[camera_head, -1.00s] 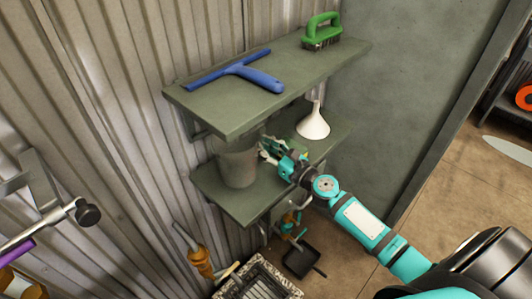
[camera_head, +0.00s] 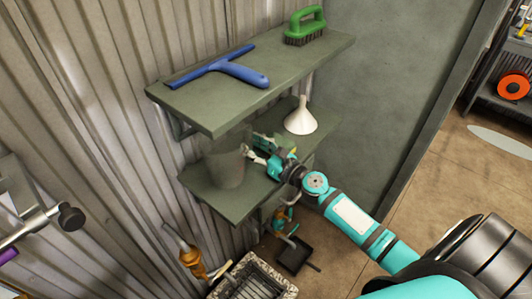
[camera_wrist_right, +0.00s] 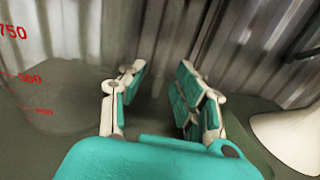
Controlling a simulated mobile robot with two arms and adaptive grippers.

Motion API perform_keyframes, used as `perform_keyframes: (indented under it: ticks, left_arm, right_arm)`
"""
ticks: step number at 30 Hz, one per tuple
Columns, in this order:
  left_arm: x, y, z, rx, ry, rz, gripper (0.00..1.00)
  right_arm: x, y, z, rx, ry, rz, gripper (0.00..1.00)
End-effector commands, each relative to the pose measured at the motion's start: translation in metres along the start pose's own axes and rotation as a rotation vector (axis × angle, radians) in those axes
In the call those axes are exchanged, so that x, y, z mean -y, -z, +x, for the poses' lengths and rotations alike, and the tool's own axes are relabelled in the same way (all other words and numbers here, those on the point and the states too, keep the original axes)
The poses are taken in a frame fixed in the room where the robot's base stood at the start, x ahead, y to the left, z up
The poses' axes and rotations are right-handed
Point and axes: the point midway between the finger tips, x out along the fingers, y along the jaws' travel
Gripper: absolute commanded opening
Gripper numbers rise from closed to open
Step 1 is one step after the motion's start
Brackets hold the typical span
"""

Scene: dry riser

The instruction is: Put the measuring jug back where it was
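The measuring jug (camera_head: 225,170) is a see-through grey container standing upright on the lower shelf (camera_head: 235,205), under the left part of the upper shelf. In the right wrist view the jug (camera_wrist_right: 45,85) fills the left side, with red volume marks on its wall. My right gripper (camera_head: 251,150) is over the lower shelf, just right of the jug. Its two fingers (camera_wrist_right: 160,78) are spread with nothing between them. The jug is outside the fingers, to their left; whether they touch it is unclear. My left gripper is not in view.
A white funnel (camera_head: 301,117) stands on the lower shelf, right of my right gripper. The upper shelf (camera_head: 210,110) holds a blue squeegee (camera_head: 235,72) and a green brush (camera_head: 305,27). A dustpan (camera_head: 294,256) and a tray (camera_head: 255,280) are below. A ribbed wall is behind.

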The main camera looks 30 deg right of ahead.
Motion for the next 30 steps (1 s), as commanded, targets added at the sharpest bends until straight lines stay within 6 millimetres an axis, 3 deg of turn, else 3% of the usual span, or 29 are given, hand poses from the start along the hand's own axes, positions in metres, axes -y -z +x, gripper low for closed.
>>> perform_keyframes:
  ticks: [15,21,30]
  left_arm:
    - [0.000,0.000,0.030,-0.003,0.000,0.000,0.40]
    - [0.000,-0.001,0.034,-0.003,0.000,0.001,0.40]
    - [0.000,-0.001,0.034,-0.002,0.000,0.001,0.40]
  right_arm:
    - [0.000,0.005,-0.098,-0.003,0.000,0.002,0.32]
    - [0.000,0.002,-0.116,-0.001,0.000,0.001,0.32]
    - [0.000,0.001,-0.118,-0.001,0.000,0.001,0.32]
